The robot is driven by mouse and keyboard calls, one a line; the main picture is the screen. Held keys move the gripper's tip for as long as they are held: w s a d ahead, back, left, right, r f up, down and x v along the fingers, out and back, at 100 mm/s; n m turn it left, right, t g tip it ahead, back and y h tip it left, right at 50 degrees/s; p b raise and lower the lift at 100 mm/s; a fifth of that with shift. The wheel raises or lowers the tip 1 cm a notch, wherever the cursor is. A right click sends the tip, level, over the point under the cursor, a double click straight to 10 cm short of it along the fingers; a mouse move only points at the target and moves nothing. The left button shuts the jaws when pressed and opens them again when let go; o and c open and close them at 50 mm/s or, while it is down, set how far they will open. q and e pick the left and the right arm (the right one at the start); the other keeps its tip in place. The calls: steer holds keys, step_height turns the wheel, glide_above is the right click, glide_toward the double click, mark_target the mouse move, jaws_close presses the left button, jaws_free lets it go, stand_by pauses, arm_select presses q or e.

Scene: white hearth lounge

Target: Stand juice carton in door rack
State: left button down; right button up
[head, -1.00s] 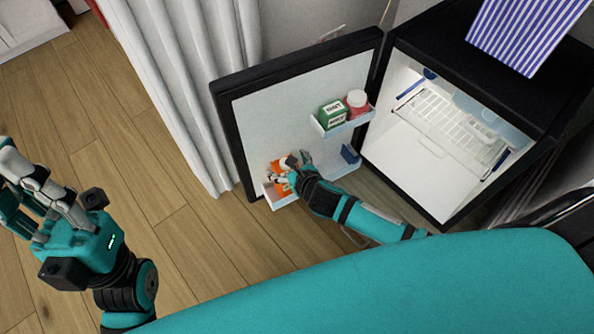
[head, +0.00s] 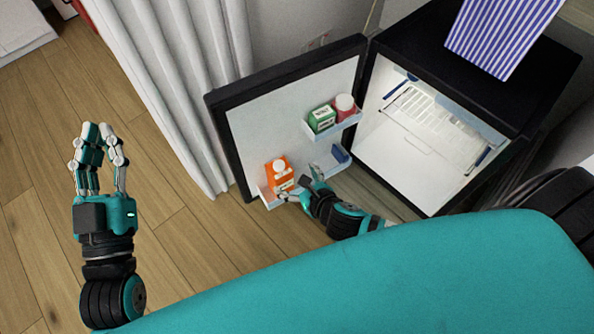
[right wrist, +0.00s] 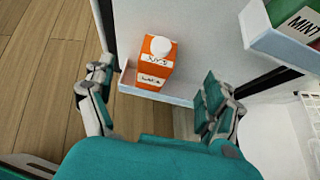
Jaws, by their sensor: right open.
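The juice carton (head: 280,178), orange with a white cap, stands at the left end of the lower door rack (head: 266,198). In the right wrist view the carton (right wrist: 152,68) looks upright behind the rack's front wall (right wrist: 172,98). My right gripper (head: 299,184) is open and empty, in front of the rack and to the right of the carton. Its fingers are spread wide in the right wrist view and apart from the carton. My left gripper (head: 98,150) is raised over the floor at the left, its fingers apart and empty.
The fridge door (head: 240,130) stands open, left of the lit fridge (head: 410,150). The upper rack (head: 340,128) holds a green mint carton (head: 321,118) and a red jar (head: 344,107). A blue item (head: 340,153) is in the lower rack's right part. A curtain (head: 180,90) hangs left.

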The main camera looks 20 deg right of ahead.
steer(key=w+a+r+m+t+y, duration=0.1)
steer(key=a+r+m+t+y, duration=0.1)
steer(key=a+r+m, duration=0.35)
steer(key=w+a+r+m+t+y, duration=0.1)
steer(key=a+r+m+y, duration=0.1)
steer(key=r+m, duration=0.7)
steer(key=s+d+r+m+t, duration=0.1)
steer(key=d+r+m+t, duration=0.1)
steer(key=r+m, duration=0.8)
steer(key=s+d+r+m+t, duration=0.1)
steer(key=r+m+t, duration=0.4)
steer(key=r+m, duration=0.5)
steer(key=shift+d+r+t, duration=0.15)
steer(key=shift+d+t, duration=0.15)
steer(key=shift+d, duration=0.5)
